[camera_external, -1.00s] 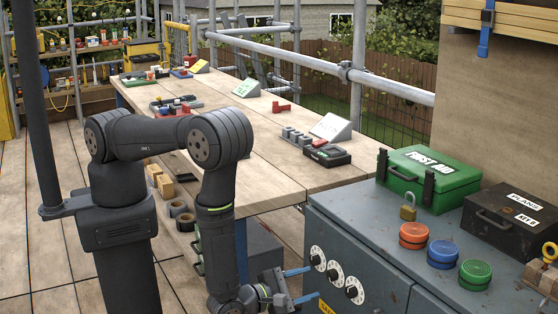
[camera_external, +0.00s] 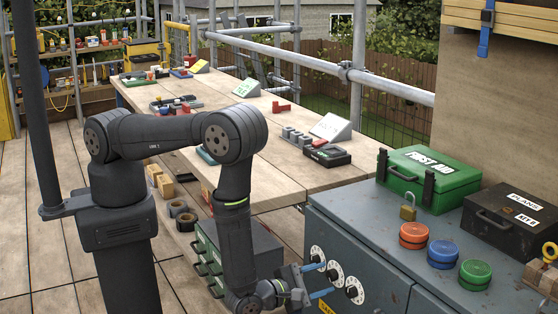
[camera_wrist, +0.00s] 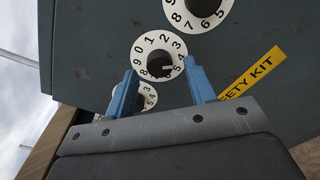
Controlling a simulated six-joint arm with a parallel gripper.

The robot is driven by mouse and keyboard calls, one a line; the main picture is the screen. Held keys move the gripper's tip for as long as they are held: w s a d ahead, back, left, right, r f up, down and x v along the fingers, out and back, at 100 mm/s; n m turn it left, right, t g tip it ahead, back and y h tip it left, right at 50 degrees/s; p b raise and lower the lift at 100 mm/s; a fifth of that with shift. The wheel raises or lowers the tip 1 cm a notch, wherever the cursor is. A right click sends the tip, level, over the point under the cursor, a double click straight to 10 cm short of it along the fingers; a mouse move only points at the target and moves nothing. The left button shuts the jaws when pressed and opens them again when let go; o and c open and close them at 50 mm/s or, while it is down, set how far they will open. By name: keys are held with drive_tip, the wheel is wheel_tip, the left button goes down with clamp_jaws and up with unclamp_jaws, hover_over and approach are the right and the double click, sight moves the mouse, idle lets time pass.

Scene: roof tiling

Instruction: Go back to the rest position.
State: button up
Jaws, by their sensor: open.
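My gripper (camera_external: 327,278) is open and empty in front of the grey cabinet (camera_external: 385,262). Its two blue fingers show apart in the wrist view (camera_wrist: 159,66), one on each side of a white numbered dial (camera_wrist: 146,46) with a black knob. I cannot tell whether they touch it. A second dial (camera_wrist: 182,15) shows at the top, and a third (camera_wrist: 152,90) is partly hidden by the gripper. In the external view, an upper-left dial (camera_external: 316,250), a middle dial (camera_external: 334,265) and a lower-right dial (camera_external: 354,284) sit in a slanting row.
A yellow safety kit label (camera_wrist: 252,73) is on the cabinet front. A green first aid box (camera_external: 430,180), a padlock (camera_external: 407,207), several coloured discs and a black plans box (camera_external: 505,222) stand on the cabinet. The long wooden workbench (camera_external: 270,180) and a drawer unit (camera_external: 235,250) are close to my arm.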

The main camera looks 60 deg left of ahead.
drive_tip(key=s, duration=1.7)
drive_tip(key=w, duration=1.8)
drive_tip(key=shift+a, duration=0.1)
drive_tip(key=shift+n, duration=0.7)
drive_tip(key=n, duration=0.5)
drive_tip(key=shift+h, duration=0.3)
drive_tip(key=n, duration=0.7)
